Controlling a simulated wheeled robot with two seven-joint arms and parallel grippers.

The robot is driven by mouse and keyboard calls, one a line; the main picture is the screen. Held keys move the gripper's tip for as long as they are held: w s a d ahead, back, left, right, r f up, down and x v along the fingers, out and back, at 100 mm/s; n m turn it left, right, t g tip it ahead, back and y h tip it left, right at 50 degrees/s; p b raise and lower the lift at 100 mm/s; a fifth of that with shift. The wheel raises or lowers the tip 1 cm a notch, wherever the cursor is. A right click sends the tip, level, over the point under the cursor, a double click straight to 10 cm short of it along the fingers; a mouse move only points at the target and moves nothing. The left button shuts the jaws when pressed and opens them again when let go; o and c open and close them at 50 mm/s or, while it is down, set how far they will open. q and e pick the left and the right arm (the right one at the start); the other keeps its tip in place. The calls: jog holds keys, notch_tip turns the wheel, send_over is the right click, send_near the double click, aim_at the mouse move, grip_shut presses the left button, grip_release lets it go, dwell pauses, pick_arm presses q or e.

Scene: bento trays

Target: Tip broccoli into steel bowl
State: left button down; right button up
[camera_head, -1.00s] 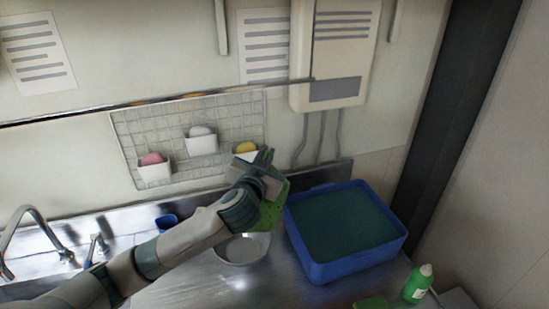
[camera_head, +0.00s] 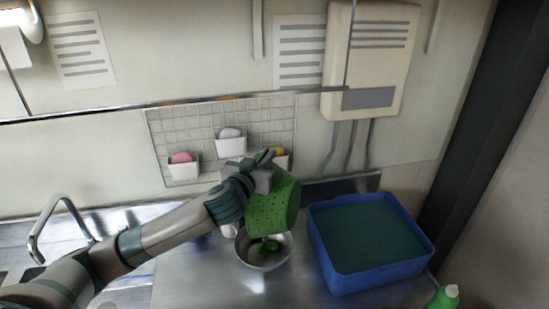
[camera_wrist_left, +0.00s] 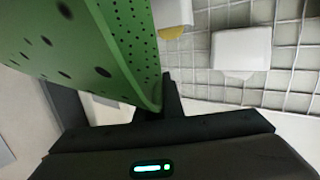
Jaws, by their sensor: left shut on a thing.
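My left gripper (camera_head: 262,172) is shut on the rim of a green perforated colander (camera_head: 271,210). The colander is tilted steeply above the steel bowl (camera_head: 284,258), its opening turned down and away from my view. I cannot see whether any broccoli is still inside the colander. In the left wrist view the colander (camera_wrist_left: 95,45) fills the upper left, its rim between the dark fingers (camera_wrist_left: 160,100). My right gripper is not in view.
A blue tub (camera_head: 372,275) stands right of the bowl on the steel counter (camera_head: 195,280). A green bottle (camera_head: 444,297) is at the lower right. A wall grid (camera_head: 180,125) with white holders (camera_head: 231,147) is behind. A faucet (camera_head: 40,240) is at the left.

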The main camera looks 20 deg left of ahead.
pick_arm(q)
jog(key=a+f+n+h+b, duration=0.1)
jog(key=a+f+n+b, duration=0.4)
jog(key=a, duration=0.5)
jog(key=s+a+f+n+b, duration=0.1)
jog(key=a+f+n+b, duration=0.4)
jog(key=a, duration=0.5)
jog(key=shift+s+f+n+t+h, duration=0.3)
jog(key=shift+f+n+t+h, duration=0.1)
jog(key=shift+f+n, duration=0.4)
dwell(0.4)
jog(key=shift+r, duration=0.1)
dwell(1.0)
